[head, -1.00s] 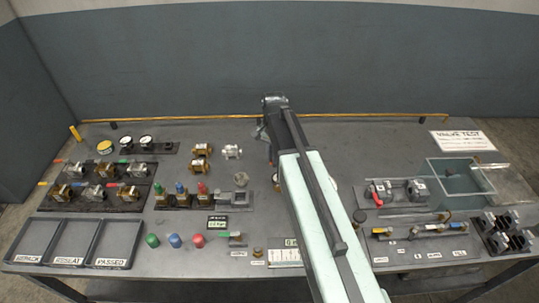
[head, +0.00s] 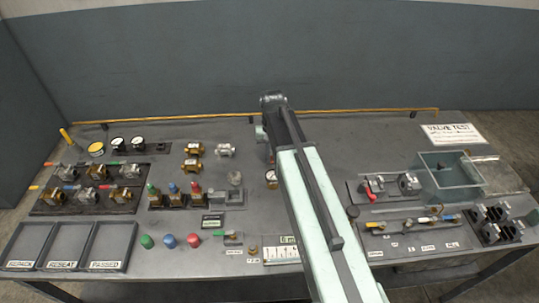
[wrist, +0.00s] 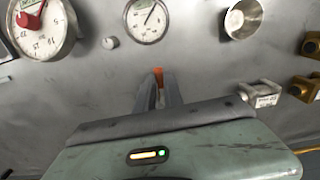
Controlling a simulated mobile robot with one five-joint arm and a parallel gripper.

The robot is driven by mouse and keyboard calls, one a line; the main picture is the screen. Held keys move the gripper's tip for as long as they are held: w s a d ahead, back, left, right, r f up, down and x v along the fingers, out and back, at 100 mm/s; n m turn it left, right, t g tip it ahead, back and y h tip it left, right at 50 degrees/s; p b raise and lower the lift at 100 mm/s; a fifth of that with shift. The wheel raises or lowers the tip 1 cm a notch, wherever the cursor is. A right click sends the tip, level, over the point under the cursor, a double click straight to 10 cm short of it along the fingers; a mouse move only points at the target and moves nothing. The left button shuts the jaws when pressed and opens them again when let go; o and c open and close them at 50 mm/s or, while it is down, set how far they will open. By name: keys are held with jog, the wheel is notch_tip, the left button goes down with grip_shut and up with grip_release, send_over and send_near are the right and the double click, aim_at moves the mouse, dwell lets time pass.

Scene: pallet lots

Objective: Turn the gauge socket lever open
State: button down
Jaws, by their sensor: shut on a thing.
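In the wrist view the two fingers of my gripper (wrist: 165,92) are closed together on a small orange piece (wrist: 158,73). It looks like the handle of the gauge socket lever; most of it is hidden between the fingers, so its angle cannot be told. A round white-faced gauge (wrist: 147,18) stands just beyond it. In the head view this gauge seems to be the small one (head: 271,179) left of my arm.
A larger gauge with a red pointer (wrist: 40,28), a metal cup (wrist: 243,18) and a silver fitting (wrist: 260,93) surround the gripper. Brass valves (head: 192,150) lie to the left in the head view. A green-grey bin (head: 447,174) stands at the right.

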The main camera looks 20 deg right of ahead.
jog(key=shift+w, duration=0.15)
jog(key=c, duration=1.5)
grip_release()
jog(key=shift+o, duration=0.2)
jog(key=shift+r, duration=0.1)
notch_tip(320, 180, up, 8)
jog(key=p, duration=0.7)
jog(key=shift+f+p, duration=0.2)
jog(key=shift+p, duration=0.2)
